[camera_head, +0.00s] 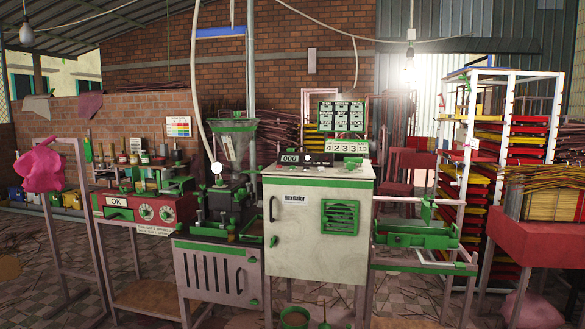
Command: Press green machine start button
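The green machine is a white cabinet (318,240) with green trim, standing in the middle of the head view. Its front has a dark handle, a label plate and a green vent grille (340,216). On its top sit a small counter box reading 000 (290,159), a display reading 42331 (347,148) and a dark green-framed panel (341,116). A small green knob or button (273,241) shows at the cabinet's lower left edge; I cannot tell whether it is the start button. Neither of my grippers shows.
A green hopper extruder (236,140) joins the cabinet on the left, beside a red box marked OK (116,201). A green-topped side table (424,240) stands right. A white rack (509,75) with red and yellow trays is farther right. Tiled floor lies in front.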

